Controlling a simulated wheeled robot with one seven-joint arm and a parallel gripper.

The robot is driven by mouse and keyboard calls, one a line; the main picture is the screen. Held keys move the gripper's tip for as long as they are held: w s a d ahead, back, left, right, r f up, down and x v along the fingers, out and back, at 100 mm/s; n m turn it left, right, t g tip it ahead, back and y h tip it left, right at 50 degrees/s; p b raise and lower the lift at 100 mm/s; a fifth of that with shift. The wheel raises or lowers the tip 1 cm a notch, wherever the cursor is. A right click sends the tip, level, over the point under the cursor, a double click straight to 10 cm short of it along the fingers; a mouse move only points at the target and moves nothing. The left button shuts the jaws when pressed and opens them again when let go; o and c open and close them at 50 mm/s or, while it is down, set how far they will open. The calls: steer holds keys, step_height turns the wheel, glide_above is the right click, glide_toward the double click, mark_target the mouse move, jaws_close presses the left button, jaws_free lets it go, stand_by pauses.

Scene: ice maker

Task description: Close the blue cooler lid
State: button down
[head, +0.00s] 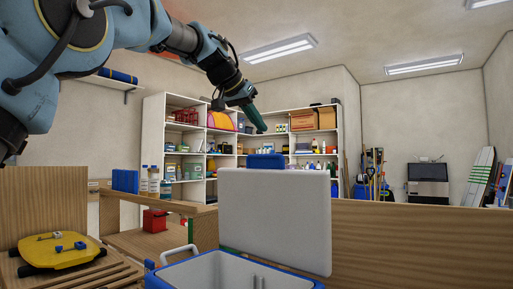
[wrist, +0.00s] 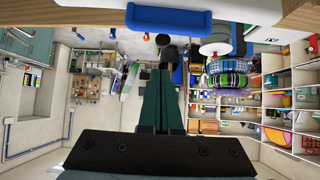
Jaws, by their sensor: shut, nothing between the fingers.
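The cooler (head: 236,268) stands at the bottom centre of the head view, with blue rim edges and a pale, open interior. Its lid (head: 275,218) stands raised at the back, pale inner face toward me, with a blue latch piece (head: 266,161) on its top edge. My gripper (head: 260,126) is above and behind the lid in the picture, apart from it, pointing down and right. Its dark green fingers (wrist: 162,75) are together and empty in the wrist view. A blue bar (wrist: 168,20) shows at the top there; I cannot tell whether it belongs to the lid.
A wooden panel (head: 420,240) runs behind the cooler to the right. Full shelves (head: 175,140) stand along the back wall. Air around my gripper looks clear.

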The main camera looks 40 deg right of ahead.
steer(key=p+x, duration=0.1)
steer(key=x, duration=0.1)
steer(key=f+x, duration=0.1)
steer(key=x, duration=0.2)
steer(key=a+p+x, duration=0.1)
steer(key=x, duration=0.2)
steer(key=shift+s+f+p, duration=0.1)
steer(key=shift+f+p, duration=0.1)
steer(key=shift+p, duration=0.15)
steer(key=shift+s+a+f, duration=0.15)
steer(key=shift+a+f, duration=0.15)
steer(key=shift+a, duration=0.5)
steer(key=shift+a+f+b, duration=0.15)
steer(key=shift+b, duration=0.15)
